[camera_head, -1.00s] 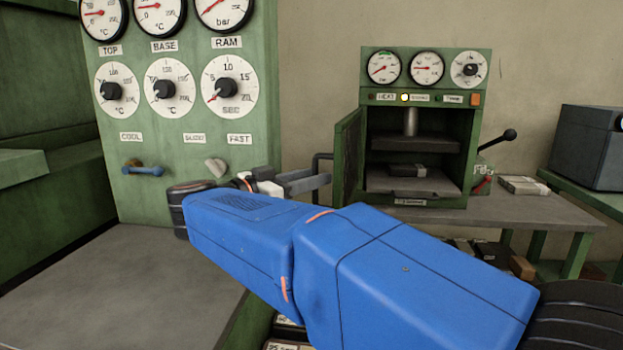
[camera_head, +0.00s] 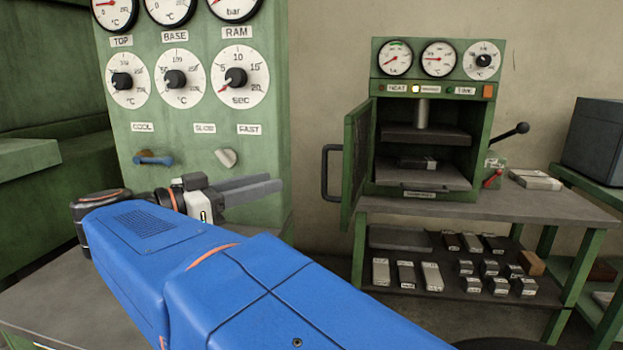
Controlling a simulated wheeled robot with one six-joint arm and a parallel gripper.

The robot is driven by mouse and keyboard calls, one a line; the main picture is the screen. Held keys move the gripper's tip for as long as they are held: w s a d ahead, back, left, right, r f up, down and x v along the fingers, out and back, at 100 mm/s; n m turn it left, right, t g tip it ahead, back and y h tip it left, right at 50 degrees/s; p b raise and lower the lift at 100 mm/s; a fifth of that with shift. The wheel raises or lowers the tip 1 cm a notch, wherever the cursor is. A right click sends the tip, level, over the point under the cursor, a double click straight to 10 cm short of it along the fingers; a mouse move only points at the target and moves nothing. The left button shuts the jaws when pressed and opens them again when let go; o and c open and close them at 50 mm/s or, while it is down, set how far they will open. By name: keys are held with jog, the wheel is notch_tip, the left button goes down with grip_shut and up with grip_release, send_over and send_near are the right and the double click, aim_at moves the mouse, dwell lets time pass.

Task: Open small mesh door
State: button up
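The small mesh door (camera_head: 357,150) stands swung open on the left side of the small green press (camera_head: 437,62). It has a green frame, dark mesh and a dark bar handle (camera_head: 328,172) on its outer side. The press chamber is exposed, with a small dark block (camera_head: 417,162) on its lower plate. My gripper (camera_head: 280,184) is left of the handle, apart from it in the picture. Its two grey fingers point right and look parallel, with a narrow dark line between them. Whether they meet is unclear.
The press stands on a grey-topped table (camera_head: 500,205) with a lower shelf (camera_head: 450,292) of several metal blocks. A black-knobbed lever (camera_head: 522,128) sticks out at its right. A large green gauge panel (camera_head: 200,110) stands behind my arm on the left. A dark box (camera_head: 598,140) is far right.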

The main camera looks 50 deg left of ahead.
jog(key=shift+s+a, duration=0.1)
jog(key=shift+s, duration=1.2)
